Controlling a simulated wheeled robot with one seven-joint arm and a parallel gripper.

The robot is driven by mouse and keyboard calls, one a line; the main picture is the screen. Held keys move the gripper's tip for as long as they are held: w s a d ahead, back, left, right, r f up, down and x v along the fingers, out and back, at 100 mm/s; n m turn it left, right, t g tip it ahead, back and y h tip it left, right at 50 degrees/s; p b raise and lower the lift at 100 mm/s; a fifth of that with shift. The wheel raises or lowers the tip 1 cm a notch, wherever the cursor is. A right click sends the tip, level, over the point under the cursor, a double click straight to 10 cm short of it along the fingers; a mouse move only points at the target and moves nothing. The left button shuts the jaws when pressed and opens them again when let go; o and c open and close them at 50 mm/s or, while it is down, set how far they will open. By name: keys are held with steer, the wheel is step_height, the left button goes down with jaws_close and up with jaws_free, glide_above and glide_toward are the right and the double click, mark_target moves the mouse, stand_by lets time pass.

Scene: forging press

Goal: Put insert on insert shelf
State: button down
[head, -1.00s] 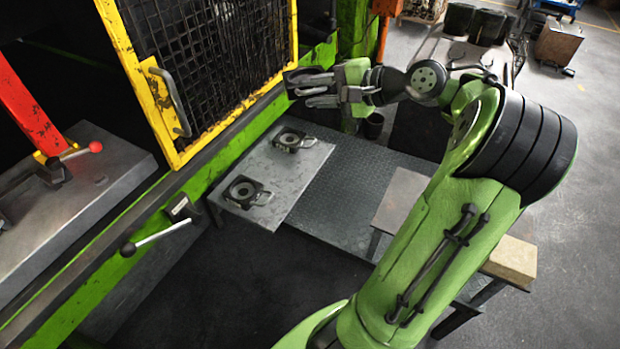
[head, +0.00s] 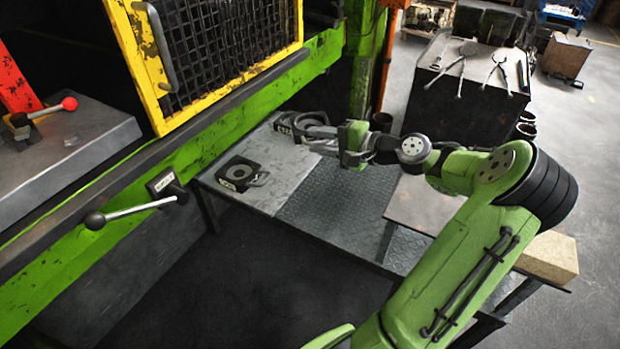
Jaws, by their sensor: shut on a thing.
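The insert shelf (head: 268,148) is a pale metal plate beside the press. A dark square insert with a round hole (head: 240,174) lies on its near part. My gripper (head: 312,136) is at the far end of the shelf, shut on a dark insert (head: 285,124) with a ring-shaped middle. The fingers cover part of this insert. I cannot tell whether it touches the plate, or whether another insert is hidden beneath or behind it.
The green press frame (head: 225,98), with a yellow mesh guard (head: 157,75), runs along the left. A lever with a black knob (head: 95,220) juts out near the shelf. A dark table with tongs (head: 470,70) stands behind. A checkered plate (head: 335,205) lies right of the shelf.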

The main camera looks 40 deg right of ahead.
step_height(320, 180, down, 10)
steer(key=b, duration=0.3)
steer(key=shift+b, duration=0.35)
steer(key=shift+f, duration=0.2)
steer(key=c, duration=0.8)
jaws_free()
steer(key=shift+f, duration=0.1)
